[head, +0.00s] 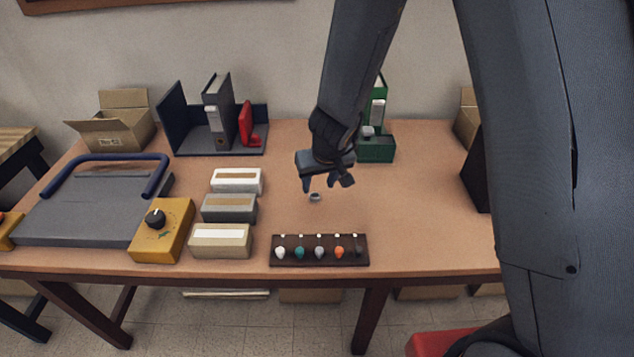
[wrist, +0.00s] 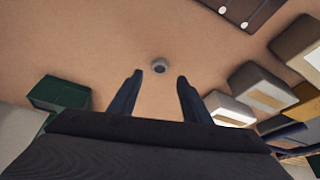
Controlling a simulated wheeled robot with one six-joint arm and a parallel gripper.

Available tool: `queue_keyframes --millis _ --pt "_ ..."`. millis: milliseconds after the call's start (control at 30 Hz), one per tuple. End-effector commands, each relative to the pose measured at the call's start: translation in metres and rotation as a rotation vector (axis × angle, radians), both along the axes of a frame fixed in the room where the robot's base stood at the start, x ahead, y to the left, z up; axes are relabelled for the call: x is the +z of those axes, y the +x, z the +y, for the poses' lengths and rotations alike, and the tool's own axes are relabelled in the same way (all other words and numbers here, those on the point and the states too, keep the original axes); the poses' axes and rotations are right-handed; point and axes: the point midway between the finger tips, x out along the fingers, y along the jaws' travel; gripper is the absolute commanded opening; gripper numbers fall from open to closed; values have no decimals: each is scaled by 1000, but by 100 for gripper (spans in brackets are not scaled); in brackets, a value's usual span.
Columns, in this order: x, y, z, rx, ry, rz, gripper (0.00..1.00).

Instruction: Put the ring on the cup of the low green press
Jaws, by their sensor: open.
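A small grey ring (head: 315,197) lies on the tabletop, and it also shows in the wrist view (wrist: 158,67), a little beyond my fingertips. My gripper (head: 328,183) is open and empty above the table, close to the ring; its two fingers also show apart in the wrist view (wrist: 158,73). The low green press (head: 378,153) stands at the back of the table, behind my gripper and partly hidden by my arm. A pale grey part, perhaps its cup, shows at its left. A green block in the wrist view (wrist: 60,94) appears to be this press.
A dark rack (head: 319,262) with several coloured knobs lies at the front edge. Several boxes (head: 229,208) stand left of the ring, beside a yellow dial box (head: 161,232). A bookend with binders (head: 213,153) stands behind. The tabletop right of the ring is clear.

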Motion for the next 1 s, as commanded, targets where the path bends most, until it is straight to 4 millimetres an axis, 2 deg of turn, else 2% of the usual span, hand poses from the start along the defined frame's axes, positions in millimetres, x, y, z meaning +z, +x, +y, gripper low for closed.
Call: queue_keyframes --millis 33,300,733,867,1000 --pt "11 -4 -1 0 0 0 44" --pt "40 -15 -4 0 0 0 44" --pt "57 -23 -10 -6 11 2 44" --pt "85 -39 -31 -32 49 20 44" --pt "121 -79 -71 -87 73 72 44"
